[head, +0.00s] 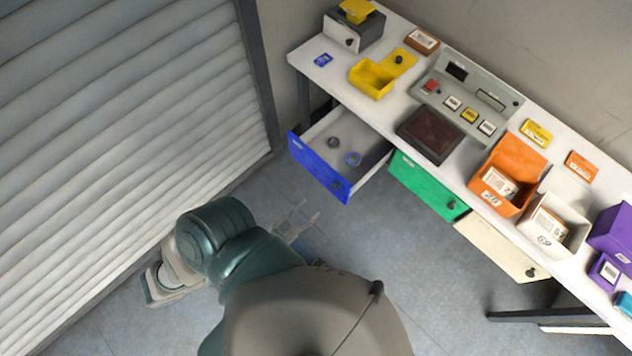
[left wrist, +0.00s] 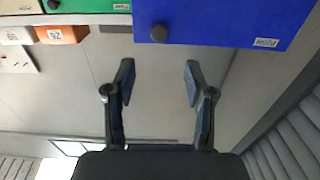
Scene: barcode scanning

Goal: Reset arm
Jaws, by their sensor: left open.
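My left gripper (head: 304,217) is over the floor in the head view, below the open blue drawer (head: 318,168) and apart from it. In the left wrist view my left gripper (left wrist: 158,85) has its two dark fingers spread wide with nothing between them. The blue drawer front (left wrist: 225,22) shows beyond the fingertips there. My left arm (head: 235,240) is bent, with its elbow near the shutter on the left. My right gripper does not show in either view.
The blue drawer holds two small round items. The closed green drawer (head: 425,186) and cream drawer (head: 495,247) sit beside it. The white table (head: 330,75) carries a control panel (head: 468,100), an orange bin (head: 507,178) and a yellow bin (head: 371,80). The shutter (head: 130,130) borders the left. Floor is clear.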

